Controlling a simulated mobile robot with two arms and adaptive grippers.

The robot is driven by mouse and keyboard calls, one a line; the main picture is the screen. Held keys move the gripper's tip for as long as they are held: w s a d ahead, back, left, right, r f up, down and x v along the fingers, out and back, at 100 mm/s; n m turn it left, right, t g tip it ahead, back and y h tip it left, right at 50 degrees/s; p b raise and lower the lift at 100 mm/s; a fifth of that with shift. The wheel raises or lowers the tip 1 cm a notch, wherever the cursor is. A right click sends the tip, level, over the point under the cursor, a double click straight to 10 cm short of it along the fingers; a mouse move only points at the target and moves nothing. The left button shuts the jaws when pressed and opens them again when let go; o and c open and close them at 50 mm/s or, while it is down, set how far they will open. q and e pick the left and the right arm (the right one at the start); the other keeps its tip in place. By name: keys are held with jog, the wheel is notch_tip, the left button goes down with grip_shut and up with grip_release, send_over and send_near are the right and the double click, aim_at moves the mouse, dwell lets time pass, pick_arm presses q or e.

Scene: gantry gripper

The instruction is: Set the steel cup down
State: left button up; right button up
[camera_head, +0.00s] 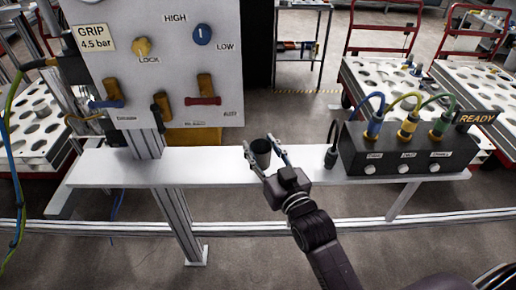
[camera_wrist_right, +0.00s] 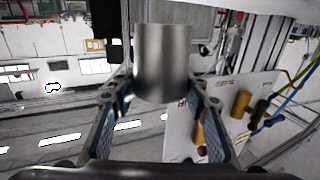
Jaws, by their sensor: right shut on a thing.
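The steel cup (camera_head: 261,152) is a dark grey cylinder at the middle of the white shelf in the head view. In the right wrist view the steel cup (camera_wrist_right: 162,62) shows large and shiny between the fingers. My right gripper (camera_head: 264,154) is shut on it, with one finger on each side. In the right wrist view the fingers of my right gripper (camera_wrist_right: 160,95) flank the cup. The cup overlaps the white shelf (camera_head: 200,168) in the picture; I cannot tell whether its base touches. My left gripper is not in view.
A black box (camera_head: 408,150) with blue, yellow and green plugs stands on the shelf's right part. A dark loose plug (camera_head: 331,156) is just left of it. A grey panel (camera_head: 158,60) with knobs and levers rises at the left. The shelf's left part is bare.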

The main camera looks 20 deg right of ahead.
aim_at(257, 151)
jog(key=shift+w+a, duration=0.1)
jog(key=shift+w, duration=0.95)
jog(key=shift+f, duration=1.8)
jog(key=shift+f, duration=0.1)
jog(key=o, duration=1.2)
jog(key=s, duration=0.7)
jog(key=s+d+b, duration=0.1)
jog(key=s, duration=0.2)
jog(key=shift+s+d, duration=0.1)
jog(key=shift+s, duration=0.95)
